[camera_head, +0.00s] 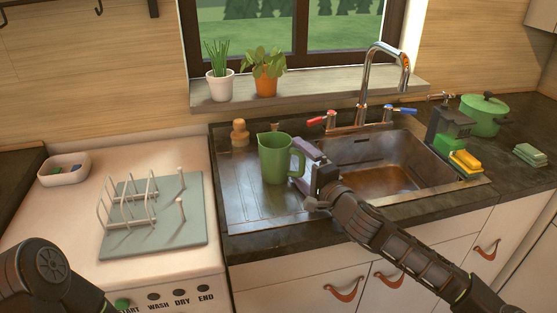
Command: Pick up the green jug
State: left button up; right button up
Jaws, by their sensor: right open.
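The green jug (273,160) stands upright on the ribbed metal drainboard, left of the sink basin. Its handle points right, toward my right gripper. My right gripper (305,169) is open at the handle side of the jug, its jaws close to the handle. I cannot tell whether the handle lies between the jaws or whether they touch it. My left arm shows only as a dark part at the lower left, and its gripper is not in view.
The sink basin (385,183) with a tall faucet (366,85) lies to the right. A wooden-topped stopper (240,133) stands behind the jug. A dish rack (150,210) is on the left. Sponges (465,161) and a green pot (484,115) are at the right.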

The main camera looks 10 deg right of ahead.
jog(key=shift+c, duration=0.4)
jog(key=shift+f, duration=0.15)
jog(key=c, duration=1.9)
jog(key=shift+o, duration=0.2)
jog(key=shift+r, duration=0.25)
jog(key=shift+r, duration=4.95)
jog(key=shift+c, duration=0.8)
